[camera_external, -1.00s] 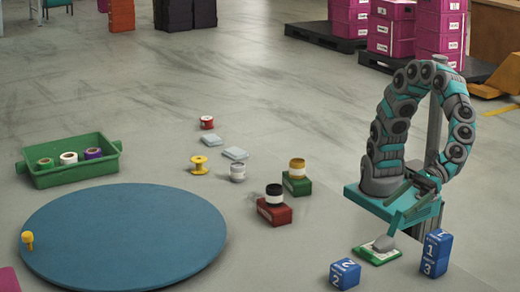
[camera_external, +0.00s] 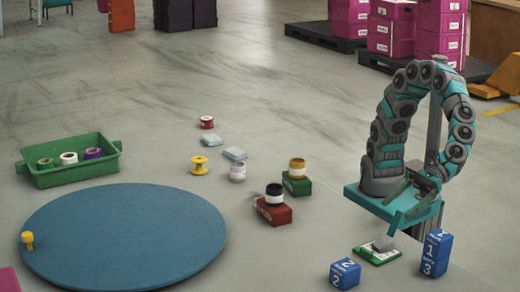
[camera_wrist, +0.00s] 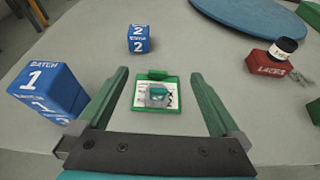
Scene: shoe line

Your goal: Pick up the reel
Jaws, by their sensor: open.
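The yellow reel (camera_external: 199,165) stands upright on the floor in the external view, left of a small white jar (camera_external: 238,172). It is out of the wrist view. My gripper (camera_wrist: 158,80) shows in the wrist view with its two green fingers wide apart and nothing held between them. It is over a green clipboard (camera_wrist: 157,78) with a paper and a small grey-and-teal object on it.
Blue number blocks (camera_external: 345,274) stand near the clipboard. A red box (camera_external: 274,212) and a green box (camera_external: 297,185) carry jars. A round blue mat (camera_external: 130,235) bears a yellow peg. A green crate (camera_external: 75,175) holds tape rolls. Grey pads (camera_external: 235,153) lie near the reel.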

